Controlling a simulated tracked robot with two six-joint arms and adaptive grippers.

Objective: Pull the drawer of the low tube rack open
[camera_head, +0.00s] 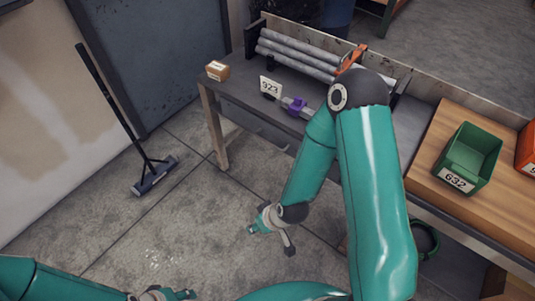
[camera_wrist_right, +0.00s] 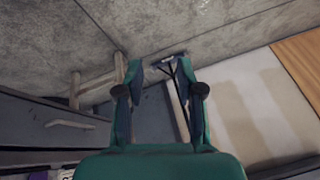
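The low tube rack (camera_head: 240,92) is a dark bench on wooden legs with grey tubes (camera_head: 295,52) lying on top. Its grey drawer front (camera_head: 262,126) is partly visible below the top, beyond my right arm. In the right wrist view a pale curved handle (camera_wrist_right: 70,124) shows on the dark drawer front (camera_wrist_right: 30,122), left of my fingers. My right gripper (camera_wrist_right: 160,68) is open and empty, apart from the handle. In the head view it (camera_head: 255,229) hangs in front of the rack. My left gripper (camera_head: 188,295) is at the bottom edge, too small and cut off to judge.
A small cardboard box (camera_head: 217,70), a number sign (camera_head: 270,86) and a purple piece (camera_head: 296,105) are on the rack top. A green bin (camera_head: 469,158) stands on the wooden bench at right. A broom (camera_head: 152,178) leans at left. The floor before the rack is clear.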

